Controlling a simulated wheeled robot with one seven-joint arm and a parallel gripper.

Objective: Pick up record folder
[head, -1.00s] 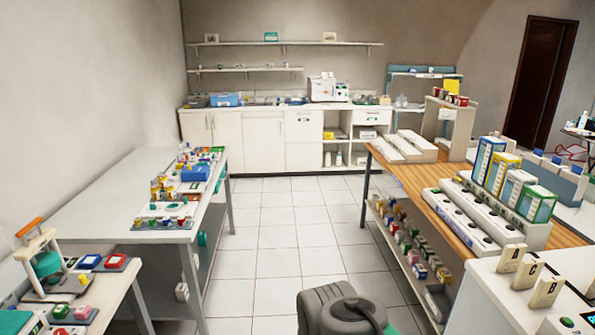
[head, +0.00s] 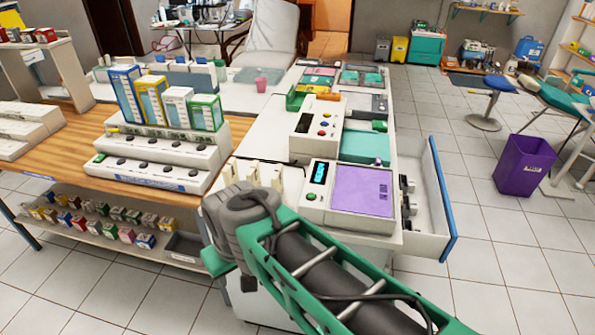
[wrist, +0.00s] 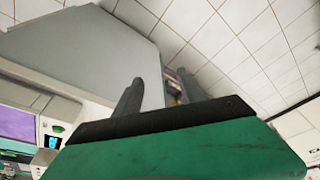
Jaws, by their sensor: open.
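I cannot single out a record folder for certain. Upright blue, yellow, white and green boxes (head: 165,100) stand in a rack on the wooden counter in the head view, and flat coloured items (head: 350,78) lie at the back of the white counter. Their labels are too small to read. My gripper (wrist: 157,92) is open in the wrist view, its two dark fingers apart, with no object seen held between them. A large grey surface and floor tiles show beyond it. In the head view my arm crosses the lower middle, and I cannot make out the fingers there.
The white counter (head: 245,148) carries a device with a purple top (head: 360,190) and a teal flat item (head: 365,146). A drawer (head: 436,195) stands open on its right side. A purple bin (head: 523,167) stands on the tiled floor. Floor between drawer and bin is clear.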

